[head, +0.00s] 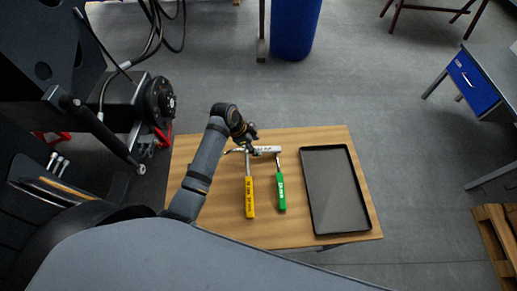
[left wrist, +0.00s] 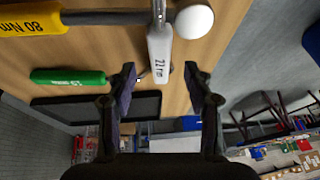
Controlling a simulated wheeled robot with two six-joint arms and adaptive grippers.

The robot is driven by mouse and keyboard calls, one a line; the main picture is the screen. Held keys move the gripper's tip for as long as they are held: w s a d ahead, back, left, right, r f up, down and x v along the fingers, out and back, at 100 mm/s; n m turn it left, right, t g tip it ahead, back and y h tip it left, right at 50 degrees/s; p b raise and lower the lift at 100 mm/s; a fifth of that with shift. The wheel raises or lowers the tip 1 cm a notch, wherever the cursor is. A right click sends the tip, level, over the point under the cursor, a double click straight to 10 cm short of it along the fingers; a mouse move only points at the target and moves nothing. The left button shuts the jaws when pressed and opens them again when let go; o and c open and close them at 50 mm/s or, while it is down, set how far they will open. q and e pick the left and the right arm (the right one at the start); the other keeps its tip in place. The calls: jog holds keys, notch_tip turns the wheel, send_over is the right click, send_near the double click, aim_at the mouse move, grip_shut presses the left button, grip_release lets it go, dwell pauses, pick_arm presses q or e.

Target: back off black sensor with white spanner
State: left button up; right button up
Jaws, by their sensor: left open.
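The white spanner (head: 268,150) lies across the far part of the wooden table, its white handle pointing right in the head view. In the left wrist view its white handle (left wrist: 159,52) carries a printed mm size and points toward the gap between my fingers. My left gripper (head: 250,143) is over the spanner's left part, and its fingers (left wrist: 160,80) are open, one on each side of the handle's line. I cannot tell whether they touch it. I cannot make out the black sensor for certain. My right gripper is not in view.
A yellow-handled tool (head: 250,196) marked 80 Nm and a green-handled tool (head: 281,192) lie close by on the table (head: 230,235). A dark empty tray (head: 335,190) covers the table's right side. The dark chassis with a round hub (head: 160,101) stands at left.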

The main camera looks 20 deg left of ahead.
aim_at(259, 149)
pick_arm(q)
jog(key=p+x, duration=0.1)
jog(key=x, duration=0.3)
jog(key=shift+s+a, duration=0.1)
jog(key=shift+s, duration=0.05)
jog(key=shift+w+f, duration=0.2)
jog(key=shift+f, duration=0.25)
jog(key=shift+s, duration=0.1)
jog(key=c, duration=0.3)
grip_shut()
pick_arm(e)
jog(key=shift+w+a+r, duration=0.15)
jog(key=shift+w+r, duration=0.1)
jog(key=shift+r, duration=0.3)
pick_arm(q)
jog(key=shift+r, duration=0.1)
